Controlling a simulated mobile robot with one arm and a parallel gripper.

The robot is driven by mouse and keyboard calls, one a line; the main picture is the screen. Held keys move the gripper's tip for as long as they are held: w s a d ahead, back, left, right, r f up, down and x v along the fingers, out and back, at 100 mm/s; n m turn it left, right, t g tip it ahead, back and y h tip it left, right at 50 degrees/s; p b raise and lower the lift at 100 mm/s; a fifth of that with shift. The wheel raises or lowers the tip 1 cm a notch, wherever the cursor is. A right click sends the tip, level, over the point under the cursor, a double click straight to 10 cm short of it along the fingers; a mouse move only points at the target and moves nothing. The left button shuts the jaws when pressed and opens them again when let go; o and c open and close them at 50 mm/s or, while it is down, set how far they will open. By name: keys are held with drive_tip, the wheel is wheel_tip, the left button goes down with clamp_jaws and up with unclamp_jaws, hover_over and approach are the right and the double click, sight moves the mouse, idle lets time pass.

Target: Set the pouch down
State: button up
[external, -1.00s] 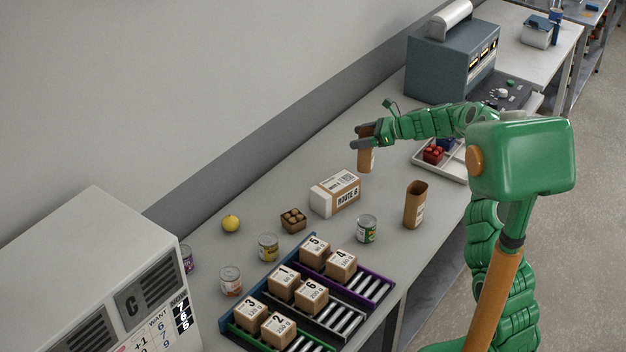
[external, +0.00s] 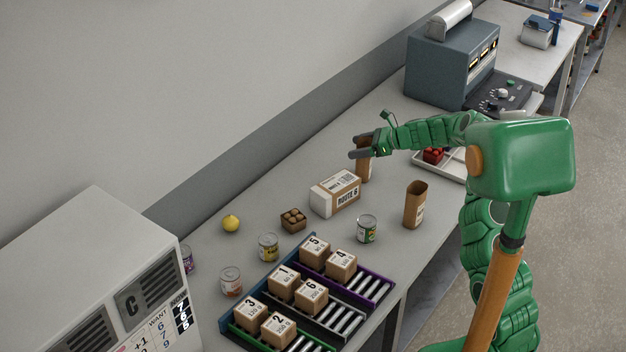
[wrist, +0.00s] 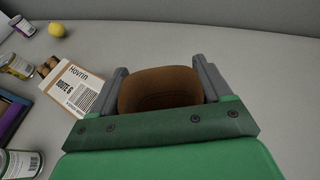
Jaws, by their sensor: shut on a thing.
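A brown kraft pouch (external: 364,170) is between the fingers of my gripper (external: 361,147), which is shut on it. The pouch hangs upright, with its lower end at or very near the table top; I cannot tell whether it touches. In the wrist view the open mouth of the pouch (wrist: 160,88) shows between the two grey fingers, and its inside is brown.
Another brown pouch (external: 414,206) stands open near the front edge. Cans (external: 366,229), a lemon (external: 231,223) and a small carton of brown things (external: 293,220) stand left. A rack of numbered boxes (external: 312,287) is in front. A tray with red items (external: 449,166) is right. The table behind is clear.

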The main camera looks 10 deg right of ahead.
drive_tip(key=o, duration=1.3)
drive_tip(key=shift+c, duration=0.2)
drive_tip(key=shift+d+r, duration=0.2)
drive_tip(key=v, duration=1.1)
drive_tip(key=shift+s+d, duration=0.25)
